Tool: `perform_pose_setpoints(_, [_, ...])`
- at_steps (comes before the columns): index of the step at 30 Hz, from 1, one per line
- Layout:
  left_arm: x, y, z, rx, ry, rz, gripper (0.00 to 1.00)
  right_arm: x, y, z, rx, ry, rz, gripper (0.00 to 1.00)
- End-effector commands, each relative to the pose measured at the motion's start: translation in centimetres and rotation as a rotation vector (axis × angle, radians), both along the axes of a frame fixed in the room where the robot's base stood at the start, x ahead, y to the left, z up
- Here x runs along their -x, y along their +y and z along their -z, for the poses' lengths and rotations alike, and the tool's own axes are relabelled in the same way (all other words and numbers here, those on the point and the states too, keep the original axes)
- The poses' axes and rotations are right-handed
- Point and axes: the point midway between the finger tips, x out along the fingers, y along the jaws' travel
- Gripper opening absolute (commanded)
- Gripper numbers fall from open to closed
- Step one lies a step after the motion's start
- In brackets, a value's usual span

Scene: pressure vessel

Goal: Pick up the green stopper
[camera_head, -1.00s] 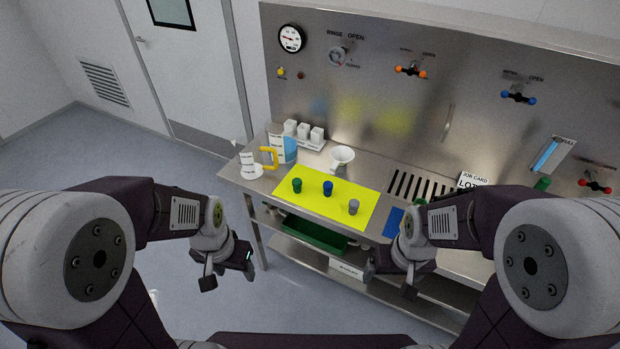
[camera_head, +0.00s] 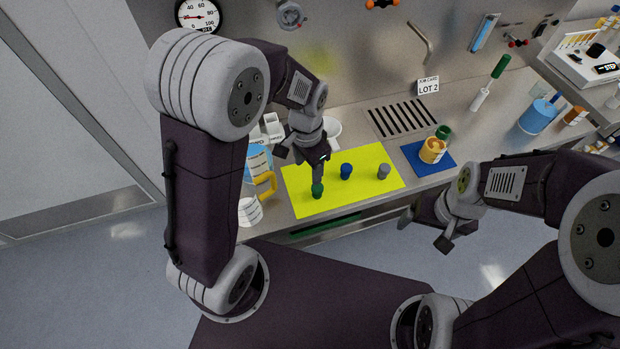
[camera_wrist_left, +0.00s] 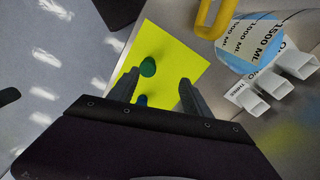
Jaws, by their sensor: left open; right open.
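The green stopper (camera_head: 317,191) stands on the yellow mat (camera_head: 299,199) near its front edge. It also shows in the left wrist view (camera_wrist_left: 148,66), just past my fingertips and between their lines. My left gripper (camera_head: 302,164) is open above the mat, one finger overlapping the top of the green stopper in the head view; I cannot tell whether they touch. The blue stopper (camera_head: 346,171) and grey stopper (camera_head: 384,172) stand to its right. In the left wrist view the blue stopper (camera_wrist_left: 141,100) is partly hidden by my gripper. My right gripper (camera_head: 424,231) is open and empty before the counter.
A jug with a yellow handle (camera_head: 267,186) and a white cup (camera_head: 250,211) stand left of the mat. A white funnel (camera_head: 333,128) is behind it. A blue mat (camera_head: 415,158) with an amber jar (camera_head: 433,150) lies to the right.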

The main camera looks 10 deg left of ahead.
Motion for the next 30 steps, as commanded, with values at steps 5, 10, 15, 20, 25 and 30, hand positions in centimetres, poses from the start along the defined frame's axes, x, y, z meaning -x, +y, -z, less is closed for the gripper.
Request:
perform_pose_setpoints(5, [0.5,-1.1,1.3,-0.007,0.032,0.037,0.57,0.0,0.0,0.1,0.000,-0.001,0.000,0.85])
perform_pose_setpoints(10, [0.7,-1.2,2.3,-0.008,0.035,0.039,0.57,0.0,0.0,0.0,0.000,-0.001,0.000,0.85])
perform_pose_setpoints(15, [0.6,-1.3,4.7,-0.007,0.033,0.038,0.57,0.0,0.0,-0.1,0.000,-0.001,0.000,0.85])
perform_pose_setpoints(20, [0.6,-1.3,5.3,-0.007,0.032,0.038,0.57,0.0,0.0,-0.2,0.000,-0.001,0.000,0.85])
perform_pose_setpoints(25, [0.8,-1.9,8.1,-0.009,0.037,0.040,0.57,0.0,0.0,-0.8,0.000,-0.001,0.000,0.85])
perform_pose_setpoints(30, [0.6,-2.0,10.2,-0.007,0.032,0.038,0.57,0.0,0.0,-0.8,0.000,-0.001,0.000,0.85])
